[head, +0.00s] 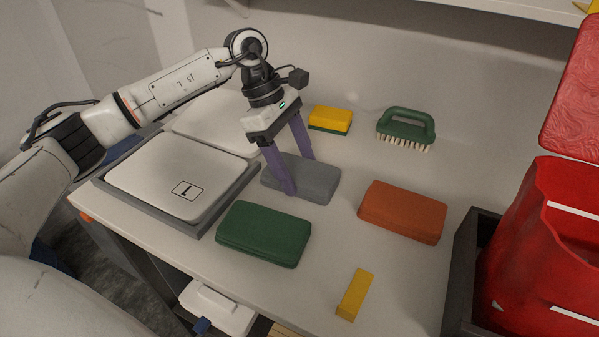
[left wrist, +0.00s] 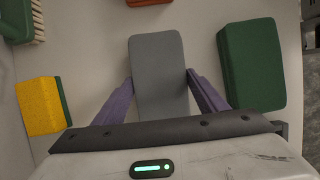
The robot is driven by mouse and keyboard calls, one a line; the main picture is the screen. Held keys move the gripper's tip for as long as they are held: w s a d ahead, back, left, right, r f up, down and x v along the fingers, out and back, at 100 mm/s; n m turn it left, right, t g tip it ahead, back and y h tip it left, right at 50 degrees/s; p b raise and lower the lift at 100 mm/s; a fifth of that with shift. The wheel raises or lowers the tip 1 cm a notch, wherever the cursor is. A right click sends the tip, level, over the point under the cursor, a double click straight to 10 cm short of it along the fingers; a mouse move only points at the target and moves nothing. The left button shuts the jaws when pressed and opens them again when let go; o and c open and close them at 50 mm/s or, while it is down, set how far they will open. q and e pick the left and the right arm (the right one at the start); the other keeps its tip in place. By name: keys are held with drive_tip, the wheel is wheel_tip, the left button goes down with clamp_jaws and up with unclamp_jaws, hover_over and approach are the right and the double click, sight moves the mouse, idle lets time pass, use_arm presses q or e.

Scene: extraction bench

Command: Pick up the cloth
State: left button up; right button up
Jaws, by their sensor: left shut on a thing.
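A grey, flat, rounded block that looks like a folded cloth (head: 318,183) lies on the bench in the head view. My left gripper (head: 299,176) reaches down over it from above, with one purple finger on each long side. It is shut on the grey cloth, which appears to rest on the bench still. In the left wrist view the grey cloth (left wrist: 158,75) sits between the two fingertips (left wrist: 159,82). Similar folded pieces lie nearby, one green (head: 264,234) and one orange (head: 402,211). My right gripper is not in view.
A yellow-and-green sponge (head: 330,118) and a green brush (head: 405,125) lie behind. A yellow block (head: 355,294) lies near the front edge. A scale-like plate marked 1 (head: 165,175) is at left. A dark bin with a red bag (head: 525,240) stands at right.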

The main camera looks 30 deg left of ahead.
sight(296, 170)
use_arm(q)
drive_tip(key=shift+r, duration=0.15)
wheel_tip(296, 170, up, 10)
idle(0.3)
idle(1.0)
